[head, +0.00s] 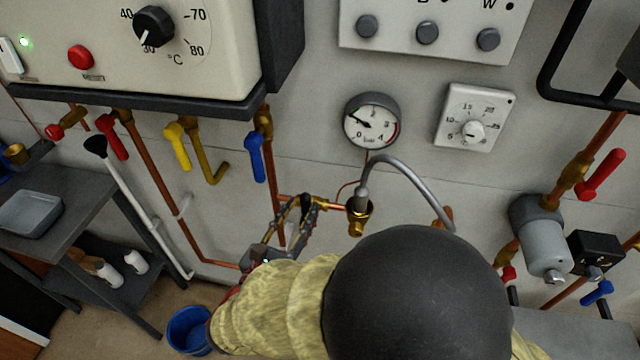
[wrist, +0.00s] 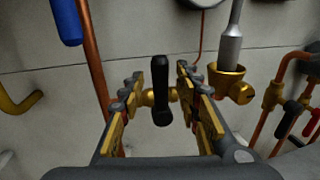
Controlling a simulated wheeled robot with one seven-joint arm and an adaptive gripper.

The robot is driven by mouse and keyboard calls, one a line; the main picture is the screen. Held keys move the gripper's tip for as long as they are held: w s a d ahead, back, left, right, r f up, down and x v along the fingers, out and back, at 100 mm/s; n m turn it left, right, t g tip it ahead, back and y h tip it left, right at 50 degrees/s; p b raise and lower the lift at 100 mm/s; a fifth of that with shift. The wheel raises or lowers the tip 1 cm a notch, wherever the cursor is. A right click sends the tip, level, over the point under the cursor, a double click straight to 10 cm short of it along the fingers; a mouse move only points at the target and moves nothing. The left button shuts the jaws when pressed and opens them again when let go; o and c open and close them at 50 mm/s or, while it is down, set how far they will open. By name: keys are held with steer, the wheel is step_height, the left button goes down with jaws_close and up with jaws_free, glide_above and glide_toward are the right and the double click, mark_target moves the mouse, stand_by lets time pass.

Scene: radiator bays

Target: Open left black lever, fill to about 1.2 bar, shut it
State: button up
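The left black lever (wrist: 161,90) stands between the fingers of my gripper (wrist: 160,100) in the wrist view, with a gap on either side. Its brass valve body (wrist: 148,97) shows behind it. In the head view my gripper (head: 290,225) is at the copper filling pipe, left of the brass hose fitting (head: 358,212), and partly covers the lever. My gripper is open. The round pressure gauge (head: 371,122) has its needle pointing up and left, at roughly 1 bar by eye; the exact value is too small to read.
A grey hose (head: 408,172) arches right from the fitting, and my arm hides its far end. A blue-handled valve (head: 255,157) hangs just left above my gripper, with a yellow one (head: 178,147) further left. A blue bucket (head: 187,330) stands on the floor.

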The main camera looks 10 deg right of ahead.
steer(key=shift+b+x, duration=1.15)
steer(key=shift+x, duration=2.8)
steer(key=shift+c, duration=1.1)
jaws_close()
